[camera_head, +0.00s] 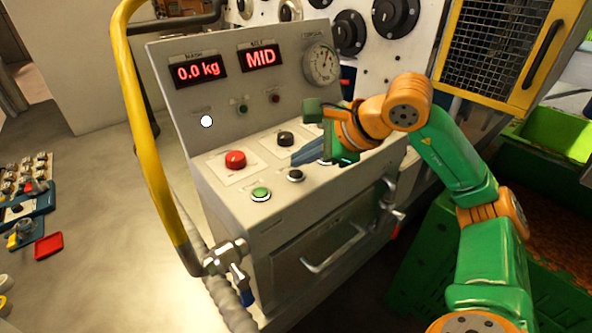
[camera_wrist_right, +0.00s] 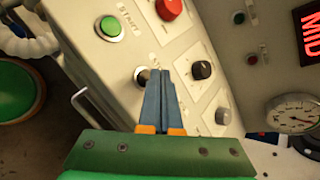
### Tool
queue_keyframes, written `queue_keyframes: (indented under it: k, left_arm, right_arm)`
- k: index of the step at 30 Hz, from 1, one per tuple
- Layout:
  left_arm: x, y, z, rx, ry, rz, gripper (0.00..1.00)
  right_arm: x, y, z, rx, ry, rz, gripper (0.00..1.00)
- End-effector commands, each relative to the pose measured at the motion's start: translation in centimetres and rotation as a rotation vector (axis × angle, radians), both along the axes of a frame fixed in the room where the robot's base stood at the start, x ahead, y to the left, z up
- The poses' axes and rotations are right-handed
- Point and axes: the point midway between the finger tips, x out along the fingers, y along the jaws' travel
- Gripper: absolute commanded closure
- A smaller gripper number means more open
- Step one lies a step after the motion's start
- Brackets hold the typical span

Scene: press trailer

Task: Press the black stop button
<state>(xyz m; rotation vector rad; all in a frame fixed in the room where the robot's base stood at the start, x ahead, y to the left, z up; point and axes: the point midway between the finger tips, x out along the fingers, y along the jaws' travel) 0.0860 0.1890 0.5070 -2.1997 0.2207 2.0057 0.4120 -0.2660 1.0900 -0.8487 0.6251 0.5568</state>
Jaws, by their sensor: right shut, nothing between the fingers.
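The small black stop button (camera_head: 295,175) sits on the sloping grey panel, right of the green start button (camera_head: 260,194). In the right wrist view the black button (camera_wrist_right: 142,75) shows just left of the fingertips, partly covered by them. My right gripper (camera_head: 296,158) is shut and empty, its blue-grey fingers pointing left over the panel, close to the button. In the right wrist view the closed fingers (camera_wrist_right: 162,75) lie side by side. I cannot tell whether they touch the button. My left gripper is not in view.
A red mushroom button (camera_head: 235,160) and a black knob (camera_head: 285,138) sit behind the button. The displays read "0.0 kg" (camera_head: 198,70) and "MID" (camera_head: 261,57). A yellow rail (camera_head: 143,130) bounds the panel's left side. A door handle (camera_head: 335,250) juts out below.

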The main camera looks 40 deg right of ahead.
Motion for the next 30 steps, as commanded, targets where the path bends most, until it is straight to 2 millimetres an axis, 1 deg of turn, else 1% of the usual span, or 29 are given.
queue_keyframes:
  k: [4, 15, 18, 30]
  left_arm:
    - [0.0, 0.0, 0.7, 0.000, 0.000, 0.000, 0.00]
    - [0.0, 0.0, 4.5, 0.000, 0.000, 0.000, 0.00]
    - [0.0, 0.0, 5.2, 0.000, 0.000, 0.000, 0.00]
    - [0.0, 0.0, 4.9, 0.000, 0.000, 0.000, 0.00]
  right_arm:
    - [0.0, 0.0, 0.7, 0.000, 0.000, 0.000, 1.00]
    - [0.0, 0.0, 4.6, 0.000, 0.000, 0.000, 1.00]
    - [0.0, 0.0, 5.3, 0.000, 0.000, 0.000, 1.00]
    - [0.0, 0.0, 5.0, 0.000, 0.000, 0.000, 1.00]
